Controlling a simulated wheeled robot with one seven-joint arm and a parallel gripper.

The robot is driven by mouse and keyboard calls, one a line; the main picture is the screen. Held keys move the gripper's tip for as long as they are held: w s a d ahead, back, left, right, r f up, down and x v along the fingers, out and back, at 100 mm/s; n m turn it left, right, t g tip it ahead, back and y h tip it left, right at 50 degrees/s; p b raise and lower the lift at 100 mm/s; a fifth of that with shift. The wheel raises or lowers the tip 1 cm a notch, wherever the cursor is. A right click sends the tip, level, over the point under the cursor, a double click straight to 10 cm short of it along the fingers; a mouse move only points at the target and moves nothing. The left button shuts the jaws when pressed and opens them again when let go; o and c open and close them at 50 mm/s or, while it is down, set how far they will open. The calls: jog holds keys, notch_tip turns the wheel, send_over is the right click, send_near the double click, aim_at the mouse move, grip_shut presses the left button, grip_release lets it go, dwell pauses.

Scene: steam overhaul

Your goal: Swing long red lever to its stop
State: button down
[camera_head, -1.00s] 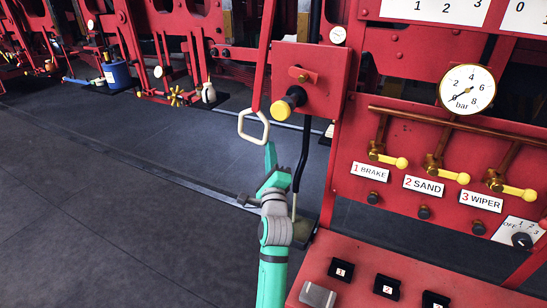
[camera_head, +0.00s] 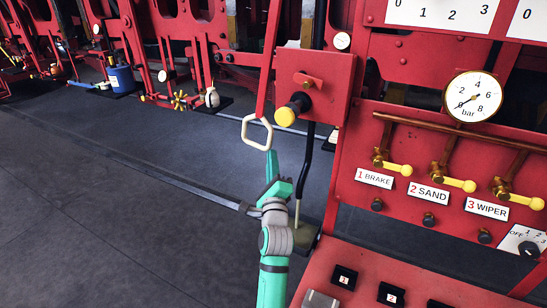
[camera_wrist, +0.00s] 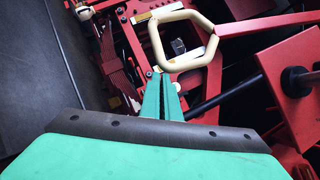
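The long red lever (camera_head: 265,70) hangs down from the red frame. A cream, six-sided loop handle (camera_head: 257,132) is at its lower end. In the wrist view the loop (camera_wrist: 155,45) is large at the top centre, with the red lever bar (camera_wrist: 262,23) running off to the right. My gripper (camera_head: 272,155) is just below the loop, pointing up at it. In the wrist view its two green fingers (camera_wrist: 160,76) lie together, seemingly shut, with nothing between them. The fingertips appear just short of the loop's lower edge; contact cannot be told.
A red box with a yellow-ended knob (camera_head: 286,115) is right of the lever. A black bent rod (camera_head: 305,160) stands close right of my gripper. A red panel with yellow-handled valves (camera_head: 398,169) and a pressure gauge (camera_head: 473,97) is further right. The dark floor (camera_head: 110,200) at left is clear.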

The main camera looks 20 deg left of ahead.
jog(key=s+d+f, duration=0.4)
jog(key=s+d, duration=0.2)
jog(key=s, duration=0.3)
jog(key=shift+d, duration=0.4)
jog(key=shift+w+f, duration=0.1)
jog(key=shift+w, duration=0.05)
